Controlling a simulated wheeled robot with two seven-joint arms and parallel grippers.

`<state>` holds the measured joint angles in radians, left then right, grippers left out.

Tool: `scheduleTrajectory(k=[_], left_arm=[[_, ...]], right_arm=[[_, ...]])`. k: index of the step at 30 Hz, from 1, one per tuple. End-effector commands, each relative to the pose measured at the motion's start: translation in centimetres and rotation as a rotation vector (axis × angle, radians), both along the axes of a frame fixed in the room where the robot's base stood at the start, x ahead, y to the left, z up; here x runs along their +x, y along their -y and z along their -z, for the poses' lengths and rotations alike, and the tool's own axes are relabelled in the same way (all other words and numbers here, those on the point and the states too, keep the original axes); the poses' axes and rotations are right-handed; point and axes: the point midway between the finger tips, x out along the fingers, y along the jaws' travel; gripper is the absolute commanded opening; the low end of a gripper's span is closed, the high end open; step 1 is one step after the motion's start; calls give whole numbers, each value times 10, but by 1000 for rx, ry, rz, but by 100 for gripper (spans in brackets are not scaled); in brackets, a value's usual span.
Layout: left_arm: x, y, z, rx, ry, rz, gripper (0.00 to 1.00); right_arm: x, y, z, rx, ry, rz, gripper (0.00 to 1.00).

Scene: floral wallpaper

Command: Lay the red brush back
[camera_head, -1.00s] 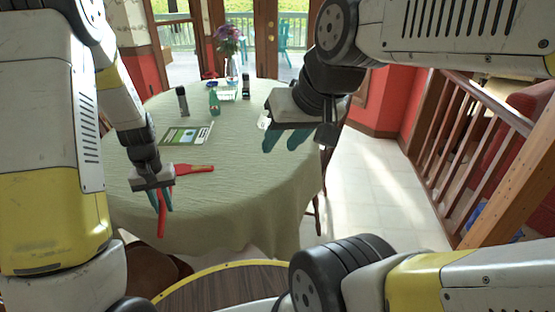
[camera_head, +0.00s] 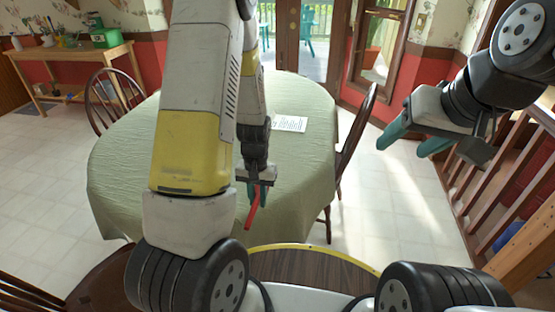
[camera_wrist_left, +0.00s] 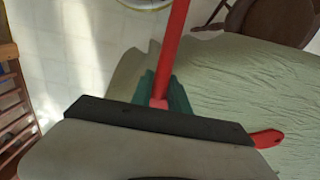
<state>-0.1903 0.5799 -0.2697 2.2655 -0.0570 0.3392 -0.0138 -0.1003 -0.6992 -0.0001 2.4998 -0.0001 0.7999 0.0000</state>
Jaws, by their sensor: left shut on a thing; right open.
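My left gripper (camera_head: 252,190) is shut on the red brush (camera_head: 252,213), near the front edge of the table. The brush's red handle slants down below the fingers; it also runs up from between the green fingers (camera_wrist_left: 163,98) in the left wrist view (camera_wrist_left: 172,45). A red rounded end (camera_wrist_left: 266,138) shows past the gripper's body there; I cannot tell if it belongs to the brush or is separate. My right gripper (camera_head: 408,142) is open and empty, to the right of the table.
The table (camera_head: 120,165) has a pale green cloth; my left arm hides its middle. A printed sheet (camera_head: 290,123) lies at its far right. Wooden chairs (camera_head: 352,135) stand around it. A railing (camera_head: 500,200) is at the right, a side table (camera_head: 75,55) at the back left.

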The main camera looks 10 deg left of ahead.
Motion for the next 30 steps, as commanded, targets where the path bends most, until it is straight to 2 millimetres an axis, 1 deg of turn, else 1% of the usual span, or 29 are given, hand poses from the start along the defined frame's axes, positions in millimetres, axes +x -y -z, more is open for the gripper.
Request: scheduleTrajectory(k=[2, 5, 12, 15, 18, 21, 25, 30], left_arm=[[8, -2, 5, -2, 2, 1, 0], [32, -6, 7, -1, 4, 2, 0], [97, -14, 13, -1, 3, 2, 0], [121, -17, 16, -1, 2, 3, 0], [139, -20, 17, -2, 2, 1, 0], [148, -21, 18, -2, 1, 2, 0], [152, -21, 21, -2, 0, 3, 0], [151, -21, 44, -2, -2, 4, 0]], right_arm=[[0, 0, 0, 0, 1, 0, 61], [0, 0, 0, 0, 1, 0, 61], [0, 0, 0, 0, 1, 0, 61], [0, 0, 0, 0, 0, 0, 61], [0, 0, 0, 0, 0, 0, 61], [0, 0, 0, 0, 0, 0, 61], [0, 0, 0, 0, 0, 0, 61], [0, 0, 0, 0, 0, 0, 61]])
